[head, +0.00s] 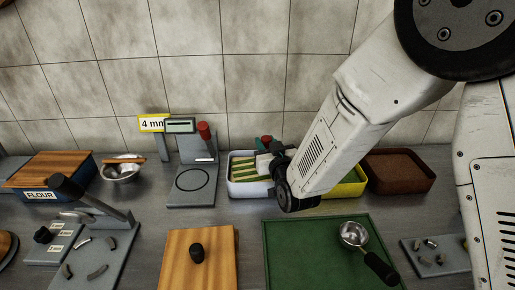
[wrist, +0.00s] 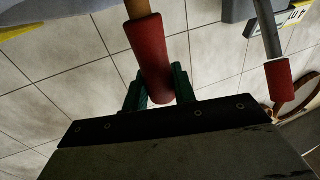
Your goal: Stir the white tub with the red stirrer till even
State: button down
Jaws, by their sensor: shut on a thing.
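The white tub (head: 233,188) stands at the back middle in the head view, holding a filling (head: 243,168) streaked green and pale yellow. A pale wall, probably the same tub (wrist: 70,9), shows at the top left of the wrist view. My gripper (head: 265,146) is over the tub's right part. In the wrist view its green fingers (wrist: 158,86) are shut on the red handle of the stirrer (wrist: 148,45). The stirrer's wooden shaft runs out of the top of that view. Its lower end is hidden, so I cannot tell how deep it reaches.
A yellow tub (head: 349,190) and a brown-filled tray (head: 405,188) stand to the right, partly behind my arm. A grey stand with a red-gripped lever (head: 204,131) is close on the left. A green tray (head: 300,250) with a scoop (head: 354,236) lies in front.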

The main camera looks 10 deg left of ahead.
jog(key=shift+x, duration=1.2)
jog(key=shift+s+a+r, duration=0.15)
jog(key=shift+s+a, duration=0.4)
jog(key=shift+s+a+r, duration=0.2)
jog(key=shift+s+a, duration=0.35)
jog(key=shift+s, duration=0.05)
